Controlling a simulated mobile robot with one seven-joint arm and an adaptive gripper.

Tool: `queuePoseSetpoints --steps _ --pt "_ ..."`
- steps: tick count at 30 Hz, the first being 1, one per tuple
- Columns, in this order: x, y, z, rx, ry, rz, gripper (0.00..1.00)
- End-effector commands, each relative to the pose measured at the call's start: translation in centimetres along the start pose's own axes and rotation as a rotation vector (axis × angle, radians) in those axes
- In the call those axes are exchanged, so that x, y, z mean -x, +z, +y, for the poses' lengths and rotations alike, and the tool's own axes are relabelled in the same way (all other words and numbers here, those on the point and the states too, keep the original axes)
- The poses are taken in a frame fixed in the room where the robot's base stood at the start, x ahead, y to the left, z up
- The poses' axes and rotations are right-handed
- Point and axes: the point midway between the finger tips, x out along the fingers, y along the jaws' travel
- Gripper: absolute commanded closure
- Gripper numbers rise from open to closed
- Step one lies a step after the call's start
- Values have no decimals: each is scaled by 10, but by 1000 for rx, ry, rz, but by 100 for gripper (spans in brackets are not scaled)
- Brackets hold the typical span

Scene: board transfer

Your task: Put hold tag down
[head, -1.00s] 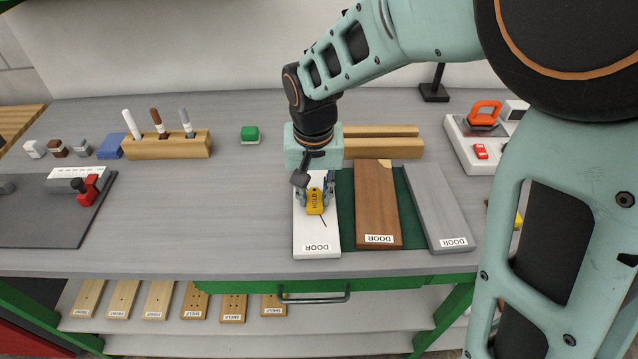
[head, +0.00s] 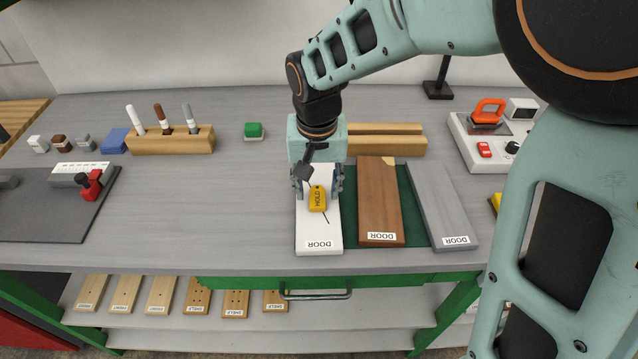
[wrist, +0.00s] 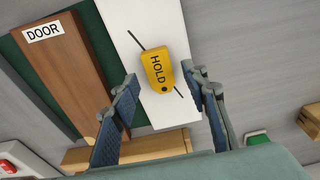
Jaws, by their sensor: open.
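The yellow hold tag (head: 317,198) lies on the white door board (head: 319,235), with its dark string showing at both ends. In the wrist view the tag (wrist: 157,65) reads HOLD and lies flat on the white board (wrist: 117,14), beyond the fingertips. My gripper (head: 318,187) is open just above the board, one finger on each side. In the wrist view the open fingers of my gripper (wrist: 162,82) are spread wide and do not touch the tag.
A brown door board (head: 379,205) and a grey door board (head: 441,205) lie to the right on a green mat (head: 413,207). A wooden pen holder (head: 172,143) and a green block (head: 254,130) stand at the back.

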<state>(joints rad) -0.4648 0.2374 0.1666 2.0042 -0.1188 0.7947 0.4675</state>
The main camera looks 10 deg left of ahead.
Motion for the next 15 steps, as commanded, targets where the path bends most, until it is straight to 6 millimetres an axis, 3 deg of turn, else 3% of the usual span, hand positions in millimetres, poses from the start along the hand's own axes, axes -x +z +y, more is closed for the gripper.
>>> queuePoseSetpoints --steps 9,15 --pt "71 -1 0 0 -2 5 59" --pt "100 0 0 0 -1 2 59"
